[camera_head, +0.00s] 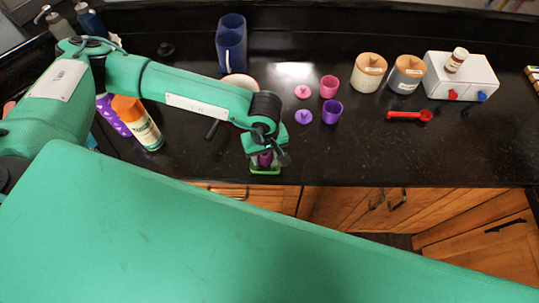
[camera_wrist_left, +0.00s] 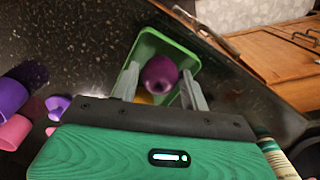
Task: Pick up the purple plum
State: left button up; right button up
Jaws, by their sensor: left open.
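The purple plum (camera_wrist_left: 159,72) sits in a small green container (camera_wrist_left: 147,40) near the counter's front edge. In the head view the plum (camera_head: 265,159) shows only in part beneath my gripper, and the container (camera_head: 265,172) shows as a green rim. My left gripper (camera_head: 266,154) is right over the container, pointing down. In the left wrist view my left gripper (camera_wrist_left: 160,80) is open, with one finger on each side of the plum. I cannot tell whether the fingers touch it. My right gripper is not in view.
A purple cup (camera_head: 331,111) and a pink cup (camera_head: 328,87) stand right of my arm. Two canisters (camera_head: 368,73) are farther right. The counter's front right is clear.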

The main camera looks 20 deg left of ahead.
pick_arm(q)
jog(key=c, duration=0.6)
